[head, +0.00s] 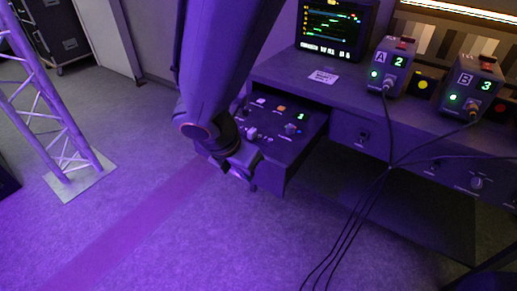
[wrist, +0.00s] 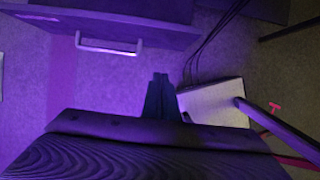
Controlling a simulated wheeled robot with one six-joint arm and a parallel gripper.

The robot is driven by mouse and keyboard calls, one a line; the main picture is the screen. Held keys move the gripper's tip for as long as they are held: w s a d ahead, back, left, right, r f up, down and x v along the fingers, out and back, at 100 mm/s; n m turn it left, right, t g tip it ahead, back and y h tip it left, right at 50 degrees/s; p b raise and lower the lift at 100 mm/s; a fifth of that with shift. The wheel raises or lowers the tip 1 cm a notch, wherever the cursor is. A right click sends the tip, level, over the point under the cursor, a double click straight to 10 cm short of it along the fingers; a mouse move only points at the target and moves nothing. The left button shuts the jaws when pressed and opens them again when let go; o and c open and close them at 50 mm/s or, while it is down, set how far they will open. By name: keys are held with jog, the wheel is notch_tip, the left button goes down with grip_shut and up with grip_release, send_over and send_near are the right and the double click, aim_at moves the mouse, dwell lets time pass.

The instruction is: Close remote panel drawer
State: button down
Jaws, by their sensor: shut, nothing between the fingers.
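The remote panel drawer (head: 290,160) is pulled out from the left part of the desk in the head view. Its top carries small knobs, coloured buttons and a green digit. My gripper (head: 238,172) is shut and empty, in front of the drawer's left end and partly covering it. In the wrist view my gripper (wrist: 160,75) points toward a dark drawer front (wrist: 160,30) with a pale bar handle (wrist: 108,48). The fingertips are below and right of the handle in that picture and look apart from it. In the head view my arm hides part of the drawer front.
On the desk (head: 340,95) stand a monitor (head: 334,28) and boxes A (head: 391,65) and B (head: 472,85). Black cables (head: 385,175) hang in front, right of the drawer. A truss (head: 55,110) stands at left. A pale plate (wrist: 212,103) lies right of my gripper.

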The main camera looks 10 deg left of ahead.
aim_at(261, 174)
jog(key=shift+w+d+f+b, duration=0.15)
jog(key=shift+w+d+f, duration=0.3)
jog(key=shift+w+f, duration=0.7)
jog(key=shift+w+d+f+b, duration=0.2)
jog(key=shift+w+d+f, duration=0.25)
jog(key=shift+w+f, duration=0.65)
jog(key=shift+w+d+f+b, duration=0.15)
jog(key=shift+w+d+f, duration=0.3)
jog(key=shift+w+f, duration=0.7)
jog(key=shift+s+f, duration=0.15)
jog(key=shift+s, duration=0.05)
